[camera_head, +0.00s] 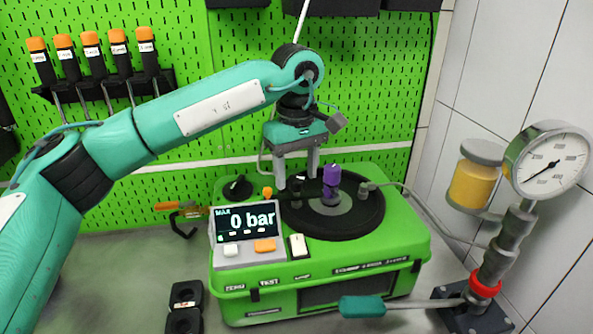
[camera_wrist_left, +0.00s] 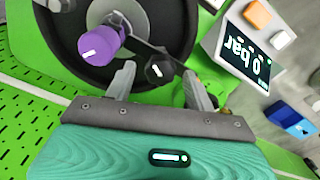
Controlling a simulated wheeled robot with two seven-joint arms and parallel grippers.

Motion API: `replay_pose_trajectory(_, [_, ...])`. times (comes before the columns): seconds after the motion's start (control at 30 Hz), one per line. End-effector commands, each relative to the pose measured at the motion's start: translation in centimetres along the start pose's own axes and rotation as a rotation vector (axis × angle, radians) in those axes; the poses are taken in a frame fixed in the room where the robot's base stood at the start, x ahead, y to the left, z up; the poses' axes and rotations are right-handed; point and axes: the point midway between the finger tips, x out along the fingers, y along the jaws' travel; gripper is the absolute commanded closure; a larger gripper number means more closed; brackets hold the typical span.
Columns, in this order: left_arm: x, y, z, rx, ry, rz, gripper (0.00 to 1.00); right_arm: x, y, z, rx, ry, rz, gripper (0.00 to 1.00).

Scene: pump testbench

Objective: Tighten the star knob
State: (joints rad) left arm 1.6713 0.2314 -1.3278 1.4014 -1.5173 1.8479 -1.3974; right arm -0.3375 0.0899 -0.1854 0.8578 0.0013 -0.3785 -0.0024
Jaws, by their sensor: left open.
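A black lobed knob (camera_head: 238,188), which looks like a star knob, sits at the left rear of the green case (camera_head: 400,235). A purple knob (camera_head: 331,176) stands upright on the round black plate (camera_head: 362,215) and shows in the left wrist view (camera_wrist_left: 100,42). A smaller black knob (camera_wrist_left: 158,70) with a white mark is beside it. My left gripper (camera_head: 297,181) points down over the plate's rear left. It is open, with the small black knob between or just beyond its fingertips in the wrist view; contact cannot be told. My right gripper is out of view.
A display (camera_head: 247,222) reading 0 bar stands at the case's front left. A teal-handled lever (camera_head: 362,306) crosses in front. A pressure gauge (camera_head: 550,162) and a yellow reservoir (camera_head: 474,183) stand at right. Screwdrivers (camera_head: 93,55) hang on the green pegboard.

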Motion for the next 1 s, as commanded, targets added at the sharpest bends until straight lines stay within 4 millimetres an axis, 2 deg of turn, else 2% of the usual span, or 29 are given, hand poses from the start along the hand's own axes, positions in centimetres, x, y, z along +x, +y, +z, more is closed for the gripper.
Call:
replay_pose_trajectory(0.17, [-2.8, 0.0, 0.0, -0.001, 0.003, 0.003, 0.45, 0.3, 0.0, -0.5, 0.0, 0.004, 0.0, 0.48])
replay_pose_trajectory(0.4, [-8.4, 0.0, 0.0, -0.002, 0.003, 0.004, 0.45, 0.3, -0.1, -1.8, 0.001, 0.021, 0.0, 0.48])
replay_pose_trajectory(0.6, [-12.0, 0.0, -0.1, -0.002, 0.002, 0.002, 0.45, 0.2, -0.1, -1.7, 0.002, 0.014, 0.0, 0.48])
replay_pose_trajectory(0.8, [-13.4, 0.0, -0.1, 0.0, 0.001, 0.002, 0.45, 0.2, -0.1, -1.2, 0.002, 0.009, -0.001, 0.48])
replay_pose_trajectory(1.0, [-13.5, 0.0, -0.1, 0.0, 0.001, 0.002, 0.45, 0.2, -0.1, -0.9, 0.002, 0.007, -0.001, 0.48])
